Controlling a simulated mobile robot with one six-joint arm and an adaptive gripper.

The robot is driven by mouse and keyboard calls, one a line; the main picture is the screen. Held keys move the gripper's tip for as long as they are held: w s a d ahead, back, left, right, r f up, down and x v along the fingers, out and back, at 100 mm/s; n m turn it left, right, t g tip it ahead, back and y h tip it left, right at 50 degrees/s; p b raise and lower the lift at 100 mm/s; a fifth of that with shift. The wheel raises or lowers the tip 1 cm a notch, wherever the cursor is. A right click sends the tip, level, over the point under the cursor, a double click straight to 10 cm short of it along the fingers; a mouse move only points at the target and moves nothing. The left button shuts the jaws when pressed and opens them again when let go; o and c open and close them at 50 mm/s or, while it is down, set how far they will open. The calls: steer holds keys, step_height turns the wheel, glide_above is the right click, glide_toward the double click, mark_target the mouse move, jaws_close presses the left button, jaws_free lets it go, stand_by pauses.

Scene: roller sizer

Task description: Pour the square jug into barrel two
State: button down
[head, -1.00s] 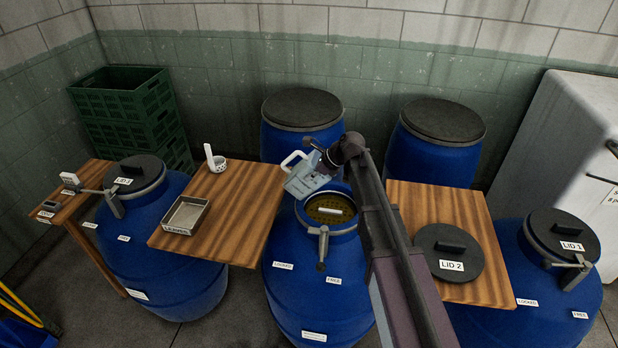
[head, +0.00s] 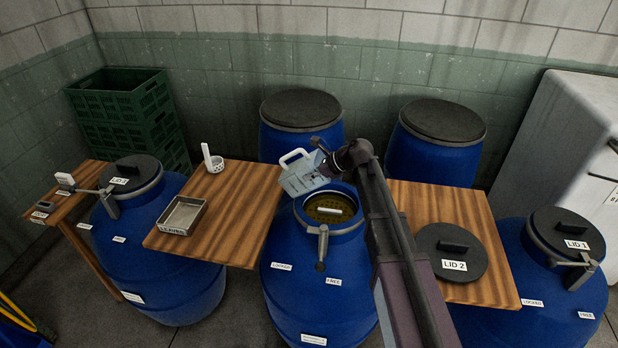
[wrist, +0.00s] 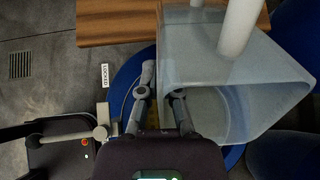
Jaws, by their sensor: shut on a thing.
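The square jug (head: 302,174) is a translucent pale box with a white handle. My gripper (head: 326,165) is shut on it at its right side and holds it over the back left rim of the open middle barrel (head: 318,270). The jug looks tilted in the head view. In the wrist view the jug (wrist: 232,85) fills the right side, with my gripper (wrist: 161,98) at its wall; its inside shows no clear liquid. The barrel's opening shows a yellowish perforated surface with a white piece on it. The lid marked LID 2 (head: 449,252) lies on the right wooden board.
Closed barrels stand at left (head: 160,250) and right (head: 545,270), with two more behind. The left board (head: 225,190) holds a tray marked LEAVES (head: 183,215) and a small white strainer cup (head: 215,163). A latch lever (head: 322,243) projects from the middle barrel's front.

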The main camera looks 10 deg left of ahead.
mark_target(317, 189)
steer(key=shift+f+y+b, duration=0.3)
steer(key=shift+y+b, duration=0.4)
steer(key=shift+b, duration=0.35)
steer(key=shift+s+d+f+t+y+b, duration=0.1)
steer(key=shift+d+f+y+b, duration=0.55)
steer(key=shift+b, duration=1.55)
steer(key=shift+w+d+f+t+y+b, duration=0.1)
steer(key=shift+f+y+b, duration=0.95)
steer(key=shift+b, duration=1.15)
steer(key=shift+s+d+f+t+y+b, duration=0.1)
steer(key=shift+d+f+y+b, duration=0.4)
steer(key=shift+y+b, duration=1.15)
steer(key=shift+d+y+b, duration=1)
steer(key=shift+y+b, duration=0.45)
steer(key=shift+b, duration=2.35)
steer(key=shift+s+d+y+b, duration=0.1)
steer(key=shift+d+y+b, duration=0.05)
steer(key=shift+y+b, duration=0.15)
steer(key=shift+r, duration=0.15)
